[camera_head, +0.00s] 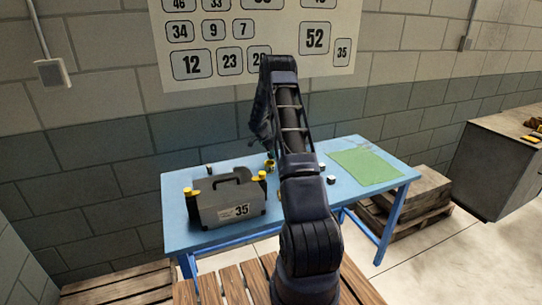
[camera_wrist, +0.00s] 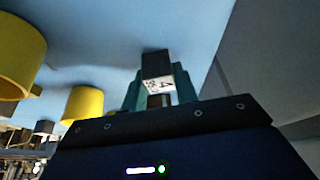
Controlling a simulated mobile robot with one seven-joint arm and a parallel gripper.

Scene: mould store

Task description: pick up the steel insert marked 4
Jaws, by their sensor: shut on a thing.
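In the wrist view my gripper (camera_wrist: 160,82) is shut on a small block (camera_wrist: 157,64) with a dark side and a pale marked face. The mark on that face is too small and blurred to read, so I cannot tell whether it is a 4. The blue table top fills the view behind the block; I cannot tell whether the block touches it. In the head view my arm hides the gripper and the held block. Two small pale-and-dark blocks, one farther back (camera_head: 321,165) and one nearer (camera_head: 332,180), stand on the blue table (camera_head: 230,236) right of my arm.
A dark case marked 35 (camera_head: 228,200) stands on the table's left, with yellow cylinders at its sides. A green mat (camera_head: 367,167) lies at the right. Yellow cylinders (camera_wrist: 84,105) show left of my gripper in the wrist view. A wooden pallet (camera_head: 425,190) lies beyond the table.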

